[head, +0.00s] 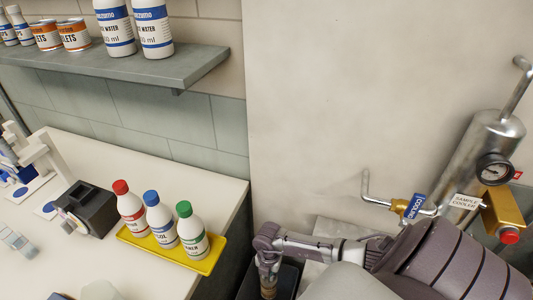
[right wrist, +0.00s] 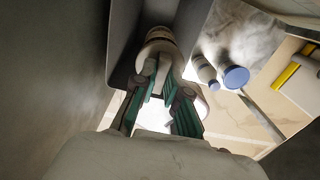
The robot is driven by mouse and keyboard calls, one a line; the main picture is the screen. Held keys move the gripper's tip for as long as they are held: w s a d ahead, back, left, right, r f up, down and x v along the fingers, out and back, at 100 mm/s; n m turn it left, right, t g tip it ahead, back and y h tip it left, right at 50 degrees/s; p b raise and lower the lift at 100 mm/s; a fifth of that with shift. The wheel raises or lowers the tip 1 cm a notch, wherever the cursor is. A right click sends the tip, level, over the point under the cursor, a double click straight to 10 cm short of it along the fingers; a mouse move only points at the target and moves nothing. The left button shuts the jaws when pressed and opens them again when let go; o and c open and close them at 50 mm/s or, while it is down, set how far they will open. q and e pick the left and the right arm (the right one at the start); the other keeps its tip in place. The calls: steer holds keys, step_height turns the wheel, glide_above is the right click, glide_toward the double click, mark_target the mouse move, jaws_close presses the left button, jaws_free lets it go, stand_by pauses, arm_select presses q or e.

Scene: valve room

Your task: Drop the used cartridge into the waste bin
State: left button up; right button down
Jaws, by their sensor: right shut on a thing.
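My right arm comes in from the lower right of the head view, and my right gripper (head: 267,268) points down over a dark open bin (head: 287,281) at the bottom edge. In the right wrist view my right gripper (right wrist: 172,100) is shut with its teal-padded fingers on a pale cylindrical cartridge (right wrist: 160,42). The cartridge's far end lies between grey walls that look like the bin (right wrist: 124,45). In the head view only a small brownish part of the cartridge (head: 268,292) shows below the fingers. My left gripper is not in view.
A yellow tray (head: 190,264) with three capped bottles (head: 161,219) stands near the bench's right edge, left of the bin. A black box (head: 86,208) is farther left. A shelf (head: 130,72) with bottles is above. A sample cooler (head: 470,165) with valves is at right.

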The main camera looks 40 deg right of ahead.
step_height(320, 180, down, 4)
steer(key=b, duration=0.2)
steer(key=shift+w+r+b, duration=0.1)
steer(key=shift+b, duration=0.2)
steer(key=shift+f, duration=0.2)
steer(key=shift+r, duration=0.1)
steer(key=c, duration=1.1)
jaws_free()
steer(key=shift+r, duration=3.75)
